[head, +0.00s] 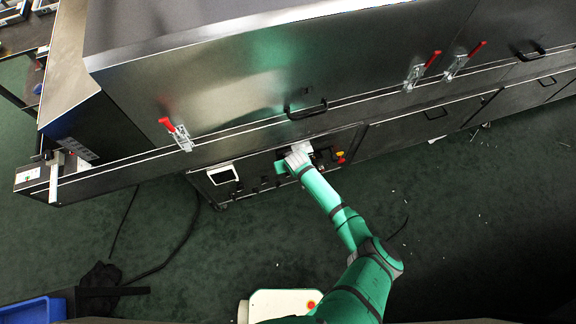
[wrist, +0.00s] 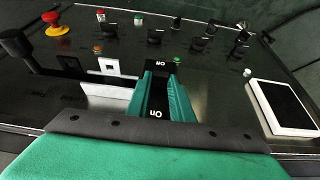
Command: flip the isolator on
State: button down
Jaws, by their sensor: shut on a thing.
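My gripper (wrist: 162,84) is against the control panel, its two green fingers standing on either side of a dark piece marked "ON", which shows upside down in the wrist view. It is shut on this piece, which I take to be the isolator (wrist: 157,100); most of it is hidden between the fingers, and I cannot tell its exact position. In the head view my gripper (head: 292,162) is at the panel below the dryer's long handle, and the isolator is hidden there.
The dark control panel (wrist: 215,75) carries a red-and-yellow emergency stop (wrist: 55,22), several small switches and lamps, and a white-framed screen (wrist: 284,106). A black knob (wrist: 17,45) stands out at the left. Red-handled clamps (head: 176,133) line the dryer above. The green floor in front is mostly clear.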

jog(key=shift+w+a+r+g+h, duration=0.15)
jog(key=shift+w+r+g+h, duration=0.15)
jog(key=shift+g, duration=0.5)
jog(key=shift+w+a+r+g+h, duration=0.1)
jog(key=shift+w+r+g+h, duration=0.15)
jog(key=shift+g, duration=0.55)
jog(key=c, duration=1.6)
grip_release()
jog(key=shift+o, duration=0.2)
jog(key=shift+d, duration=0.1)
